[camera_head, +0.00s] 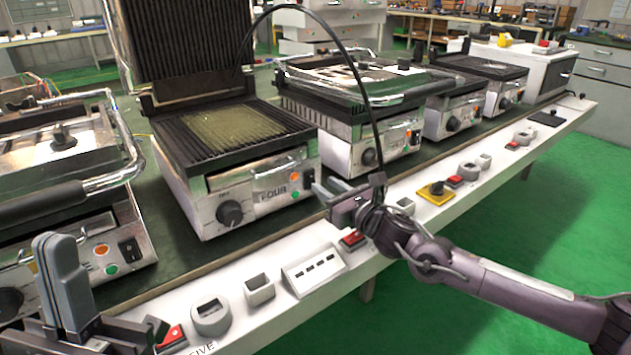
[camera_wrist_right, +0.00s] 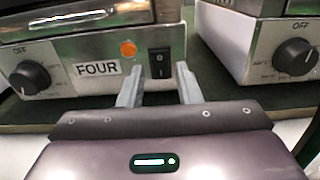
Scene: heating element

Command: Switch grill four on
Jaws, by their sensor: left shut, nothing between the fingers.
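Grill four (camera_head: 215,195) stands open at centre left in the head view, its lid raised. Its front carries the label FOUR (camera_head: 272,197), a black dial (camera_head: 230,213), and an orange light (camera_head: 295,179) above a green one. The right wrist view shows the label (camera_wrist_right: 97,69), the dial (camera_wrist_right: 30,78), the orange light (camera_wrist_right: 128,48) and a black rocker switch (camera_wrist_right: 159,63). My right gripper (camera_wrist_right: 158,82) is open, its fingertips on either side of the switch's lower part; contact cannot be told. My left gripper (camera_head: 60,245) is shut and empty at the lower left.
A closed grill (camera_head: 70,215) stands at left, another (camera_head: 345,125) at right, with more beyond. A white ledge (camera_head: 235,275) in front carries red switches (camera_head: 353,239), sockets and a yellow-based knob (camera_head: 436,192). A black cable arches above my right arm. Green floor lies right.

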